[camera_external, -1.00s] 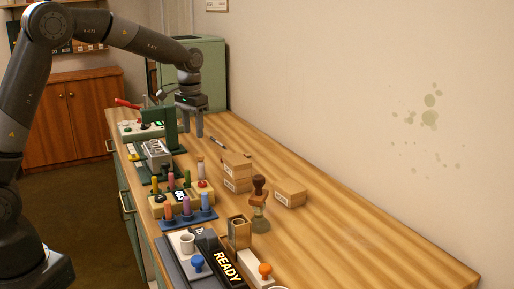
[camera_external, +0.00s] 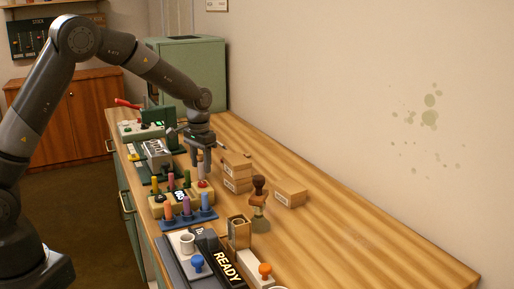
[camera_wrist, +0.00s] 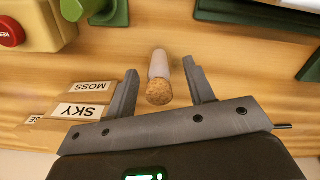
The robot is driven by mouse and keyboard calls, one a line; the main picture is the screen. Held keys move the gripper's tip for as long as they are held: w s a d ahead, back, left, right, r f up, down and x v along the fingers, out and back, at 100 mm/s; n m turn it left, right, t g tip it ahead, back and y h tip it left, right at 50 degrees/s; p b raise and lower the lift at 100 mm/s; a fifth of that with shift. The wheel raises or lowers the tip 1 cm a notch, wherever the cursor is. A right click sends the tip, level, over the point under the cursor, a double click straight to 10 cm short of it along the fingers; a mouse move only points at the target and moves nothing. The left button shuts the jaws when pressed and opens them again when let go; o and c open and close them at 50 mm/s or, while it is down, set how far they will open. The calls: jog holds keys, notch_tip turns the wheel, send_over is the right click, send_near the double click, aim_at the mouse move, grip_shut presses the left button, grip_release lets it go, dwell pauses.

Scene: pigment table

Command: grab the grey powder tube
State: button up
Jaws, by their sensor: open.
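The grey powder tube (camera_wrist: 159,66), a pale grey tube with a cork stopper, shows in the wrist view. Its cork end points toward my gripper (camera_wrist: 161,85), between the two fingers and apart from both. My gripper is open and empty. In the external view my gripper (camera_external: 201,172) points down over the table beside the stacked boxes. The tube (camera_external: 201,173) is mostly hidden there behind or between the fingers.
Stacked cardboard boxes (camera_external: 237,171) stand close to the right of my gripper, with labels reading SKY (camera_wrist: 80,112) and MOSS (camera_wrist: 90,88). A yellow unit with a red button (camera_wrist: 12,31) stands nearby. A blue rack (camera_external: 188,219) holds coloured tubes in front.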

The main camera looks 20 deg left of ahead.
jog(key=shift+f, duration=0.15)
grip_shut()
dwell(0.4)
